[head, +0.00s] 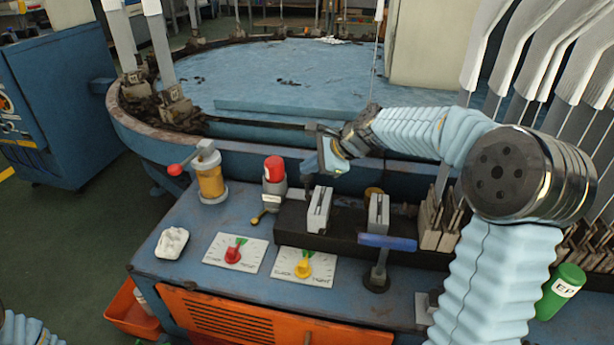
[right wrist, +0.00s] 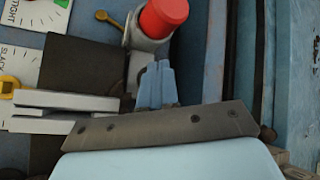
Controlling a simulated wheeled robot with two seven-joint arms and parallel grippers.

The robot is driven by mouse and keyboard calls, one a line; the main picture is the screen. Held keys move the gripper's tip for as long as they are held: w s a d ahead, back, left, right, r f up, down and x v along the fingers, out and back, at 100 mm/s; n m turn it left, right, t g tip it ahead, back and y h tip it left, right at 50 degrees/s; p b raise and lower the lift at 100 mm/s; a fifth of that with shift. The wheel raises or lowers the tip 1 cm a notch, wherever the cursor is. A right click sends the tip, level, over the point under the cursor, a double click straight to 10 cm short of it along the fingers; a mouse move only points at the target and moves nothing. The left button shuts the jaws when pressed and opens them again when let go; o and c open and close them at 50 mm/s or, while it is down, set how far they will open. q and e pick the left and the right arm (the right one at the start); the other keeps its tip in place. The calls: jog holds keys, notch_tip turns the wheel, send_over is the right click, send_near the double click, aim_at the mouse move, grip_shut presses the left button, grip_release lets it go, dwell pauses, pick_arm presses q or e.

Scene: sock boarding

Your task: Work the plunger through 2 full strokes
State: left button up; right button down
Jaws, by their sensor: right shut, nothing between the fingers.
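A grey cylinder with a red cap (head: 274,169), which looks like the plunger, stands upright on the blue bench; a brass lever sticks out low at its left. The red cap also shows at the top of the right wrist view (right wrist: 163,17). My right gripper (head: 309,168) is shut and empty. It is just right of the red cap, apart from it in the head view. In the right wrist view its closed blue fingers (right wrist: 157,86) point toward the grey body below the cap. My left gripper is out of view; only a bit of my left arm shows at the lower left corner.
A yellow cylinder with a red-balled lever (head: 210,181) stands to the left. Grey clamp blocks (head: 319,211) sit on a dark bar close to my right gripper. A blue-handled post (head: 379,264), two dial plates (head: 236,252) and a white cloth (head: 172,243) are nearer the front edge.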

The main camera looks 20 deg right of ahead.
aim_at(310, 178)
jog(key=shift+f+b, duration=0.8)
jog(key=shift+f, duration=0.6)
dwell(0.8)
jog(key=shift+r, duration=0.15)
jog(key=shift+r+p, duration=1.65)
jog(key=shift+p, duration=0.15)
jog(key=shift+r, duration=0.1)
notch_tip(310, 178, up, 5)
jog(key=p, duration=0.5)
dwell(2.6)
